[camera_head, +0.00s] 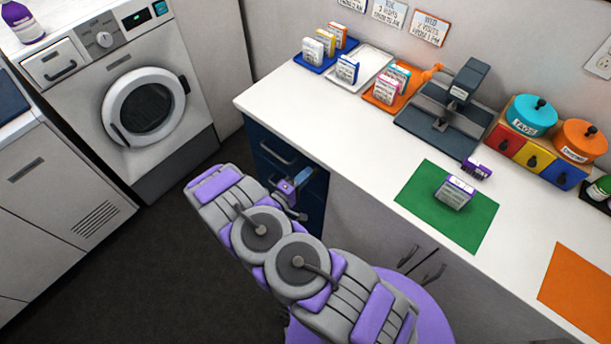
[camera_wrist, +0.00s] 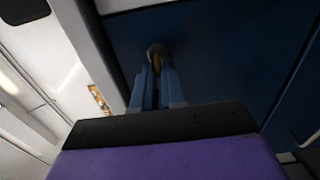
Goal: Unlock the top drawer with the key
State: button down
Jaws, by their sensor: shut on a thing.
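The dark blue drawer unit (camera_head: 268,158) stands under the left end of the white counter, with its top drawer handle (camera_head: 278,152) showing. In the wrist view the dark blue drawer front (camera_wrist: 220,55) fills most of the picture, and a round grey lock (camera_wrist: 155,49) sits on it. My gripper (camera_wrist: 154,78) is shut on a small brownish key (camera_wrist: 157,62), right at the lock. I cannot tell how deep the key sits or how far it is turned. In the head view my gripper (camera_head: 304,178) is close against the drawer unit, and the key and lock are hidden.
The white counter (camera_head: 340,120) overhangs the drawer unit. On it are trays with small boxes, a dark grey press-like device (camera_head: 450,105), a green mat (camera_head: 420,205) and an orange mat (camera_head: 580,285). A washing machine (camera_head: 140,90) stands left; dark floor (camera_head: 150,260) is clear.

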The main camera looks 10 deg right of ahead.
jog(key=shift+w+a, duration=0.1)
jog(key=shift+a, duration=0.05)
jog(key=c, duration=1.4)
grip_release()
jog(key=shift+w+f, duration=0.1)
jog(key=shift+f, duration=0.05)
jog(key=shift+o, duration=1)
jog(key=p+v, duration=0.1)
jog(key=v, duration=1.6)
jog(key=shift+s+a+p, duration=0.2)
jog(key=shift+p, duration=0.15)
